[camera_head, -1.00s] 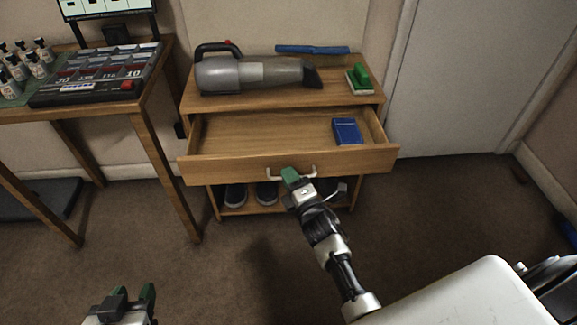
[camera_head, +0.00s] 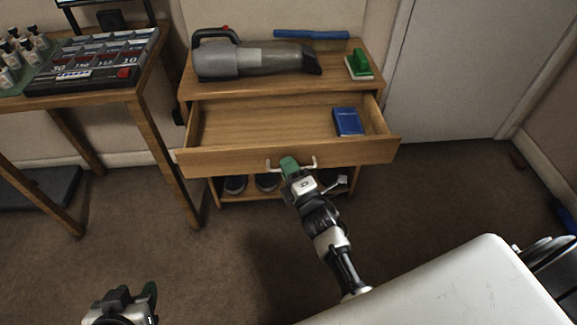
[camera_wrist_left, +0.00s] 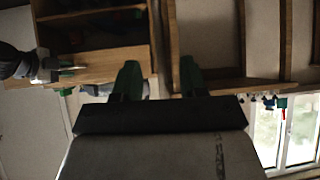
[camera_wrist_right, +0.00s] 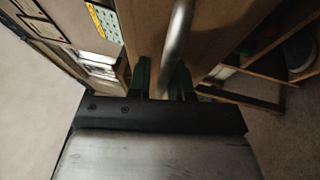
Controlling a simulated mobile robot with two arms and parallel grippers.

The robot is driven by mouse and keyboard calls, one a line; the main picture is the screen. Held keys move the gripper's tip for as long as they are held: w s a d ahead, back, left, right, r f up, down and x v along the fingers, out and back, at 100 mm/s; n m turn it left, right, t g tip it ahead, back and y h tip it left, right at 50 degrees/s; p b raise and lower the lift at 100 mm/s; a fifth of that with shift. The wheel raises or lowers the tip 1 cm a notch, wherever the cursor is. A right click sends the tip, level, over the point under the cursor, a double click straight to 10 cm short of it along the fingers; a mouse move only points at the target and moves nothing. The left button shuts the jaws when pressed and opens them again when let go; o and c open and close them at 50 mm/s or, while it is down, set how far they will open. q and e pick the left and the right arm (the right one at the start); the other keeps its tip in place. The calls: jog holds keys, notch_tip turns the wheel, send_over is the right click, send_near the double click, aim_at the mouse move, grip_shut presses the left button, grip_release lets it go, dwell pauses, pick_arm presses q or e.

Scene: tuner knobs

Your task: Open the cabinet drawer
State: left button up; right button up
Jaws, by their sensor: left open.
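The wooden cabinet (camera_head: 345,83) stands at the back. Its drawer (camera_head: 235,161) is pulled well out, and its bare inside shows with a blue box (camera_head: 347,121) in it at the right. A pale bar handle (camera_head: 309,166) is on the drawer front. My right gripper (camera_head: 289,165) is at this handle. In the right wrist view the handle (camera_wrist_right: 181,28) runs between the two close-set fingers (camera_wrist_right: 162,80), which appear shut on it. My left gripper (camera_head: 132,292) is open and empty, low at the left, away from the cabinet; its spread fingers show in the left wrist view (camera_wrist_left: 158,80).
A handheld vacuum (camera_head: 255,60), a blue stick-like item (camera_head: 311,35) and a green-handled brush (camera_head: 359,66) lie on the cabinet top. Shoes (camera_head: 266,182) sit on the shelf below the drawer. A table (camera_head: 142,98) stands left. Carpet in front is clear.

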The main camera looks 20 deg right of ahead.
pick_arm(q)
jog(key=s+g, duration=0.1)
jog(key=s+a+f+g+p, duration=0.1)
jog(key=s, duration=0.1)
jog(key=s+f+g+y, duration=0.1)
jog(key=shift+s+a+f, duration=0.2)
jog(key=shift+a, duration=0.05)
pick_arm(e)
jog(key=v, duration=1)
jog(key=shift+s, duration=0.4)
pick_arm(q)
jog(key=shift+r, duration=0.1)
